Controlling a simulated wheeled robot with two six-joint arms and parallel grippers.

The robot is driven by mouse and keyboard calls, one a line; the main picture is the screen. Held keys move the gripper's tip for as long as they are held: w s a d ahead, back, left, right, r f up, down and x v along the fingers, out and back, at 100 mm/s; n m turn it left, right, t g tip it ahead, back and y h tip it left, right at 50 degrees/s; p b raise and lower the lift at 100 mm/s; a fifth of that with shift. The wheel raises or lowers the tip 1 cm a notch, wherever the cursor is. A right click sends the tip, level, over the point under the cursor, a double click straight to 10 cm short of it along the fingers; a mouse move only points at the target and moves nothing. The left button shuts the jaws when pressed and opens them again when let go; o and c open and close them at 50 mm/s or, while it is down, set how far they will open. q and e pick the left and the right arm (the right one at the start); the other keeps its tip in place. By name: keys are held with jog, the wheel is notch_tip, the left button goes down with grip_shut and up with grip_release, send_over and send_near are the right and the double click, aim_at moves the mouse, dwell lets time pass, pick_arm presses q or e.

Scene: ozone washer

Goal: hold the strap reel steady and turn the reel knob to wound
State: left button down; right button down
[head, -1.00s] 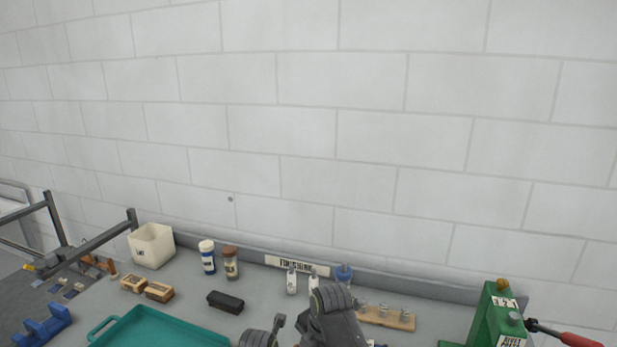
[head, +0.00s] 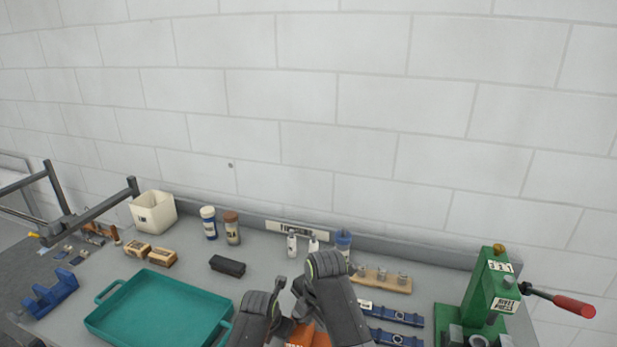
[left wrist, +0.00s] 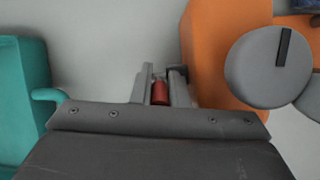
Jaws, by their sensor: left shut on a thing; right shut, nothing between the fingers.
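The orange strap reel (head: 300,336) shows at the bottom edge of the head view, mostly hidden by my arms. In the left wrist view its orange body (left wrist: 222,45) carries a round grey knob (left wrist: 268,67) with a black mark near its upper right. My left gripper (left wrist: 160,90) is shut on a small red part (left wrist: 160,93) beside the orange body; it also shows in the head view (head: 254,318). My right gripper (head: 336,312) is shut and empty, over the right side of the reel. Its fingertips are hidden, so contact with the knob cannot be told.
A teal tray (head: 160,312) lies left of the reel. Blue straps (head: 398,315) and a wooden board with metal pieces (head: 382,282) lie to the right. A green rivet press (head: 490,290) with a red-handled lever stands farther right. Bottles and a black brush (head: 227,265) stand behind.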

pick_arm(q)
jog(key=shift+d, duration=0.1)
pick_arm(e)
jog(key=shift+s+a, duration=0.2)
jog(key=shift+a, duration=0.05)
jog(key=shift+s+a, duration=0.15)
jog(key=shift+a, duration=0.15)
jog(key=shift+s+d, duration=0.1)
jog(key=shift+s, duration=0.2)
notch_tip(320, 180, up, 6)
dwell(0.8)
notch_tip(320, 180, down, 6)
jog(key=w+d, duration=0.2)
dwell(0.7)
